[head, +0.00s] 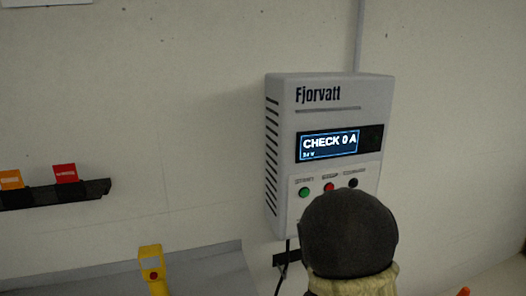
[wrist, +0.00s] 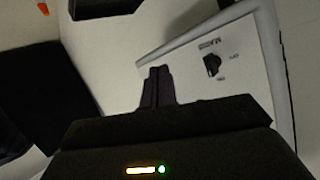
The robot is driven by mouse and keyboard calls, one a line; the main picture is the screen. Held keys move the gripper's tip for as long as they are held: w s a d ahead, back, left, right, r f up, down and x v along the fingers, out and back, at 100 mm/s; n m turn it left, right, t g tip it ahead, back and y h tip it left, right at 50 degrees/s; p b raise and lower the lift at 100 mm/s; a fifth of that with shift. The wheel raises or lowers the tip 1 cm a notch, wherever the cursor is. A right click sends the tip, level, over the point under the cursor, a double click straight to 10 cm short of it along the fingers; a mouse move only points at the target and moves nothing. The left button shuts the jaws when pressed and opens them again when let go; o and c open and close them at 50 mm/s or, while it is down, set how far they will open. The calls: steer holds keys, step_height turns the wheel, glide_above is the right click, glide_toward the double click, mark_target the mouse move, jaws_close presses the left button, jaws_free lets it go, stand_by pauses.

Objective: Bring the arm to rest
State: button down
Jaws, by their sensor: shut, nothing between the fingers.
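My gripper (wrist: 157,85) shows in the wrist view with its two dark fingers together and nothing between them. The fingers stand in front of a pale panel with a black rotary switch (wrist: 212,65); I cannot tell the distance, and no contact is clear. In the head view a dark rounded part of my arm with a beige sleeve rises at the lower right. It covers the lower right of a grey wall box. My fingertips cannot be made out in the head view.
The grey Fjorvatt box (head: 285,160) hangs on the wall, its lit display (head: 330,144) reading "CHECK 0 A". A black rail (head: 95,189) with orange and red tags is at left. A yellow device (head: 151,265) with a red button stands at the lower left.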

steer(key=s+a+f+n+g+y, duration=0.1)
steer(key=s+g, duration=0.4)
steer(key=s, duration=0.7)
steer(key=s+a+f+n+g+y, duration=0.2)
steer(key=s+n+g, duration=0.3)
steer(key=s, duration=0.6)
steer(key=shift+s+a+f+y, duration=0.3)
steer(key=shift+s+a+y, duration=0.1)
steer(key=shift+y, duration=0.2)
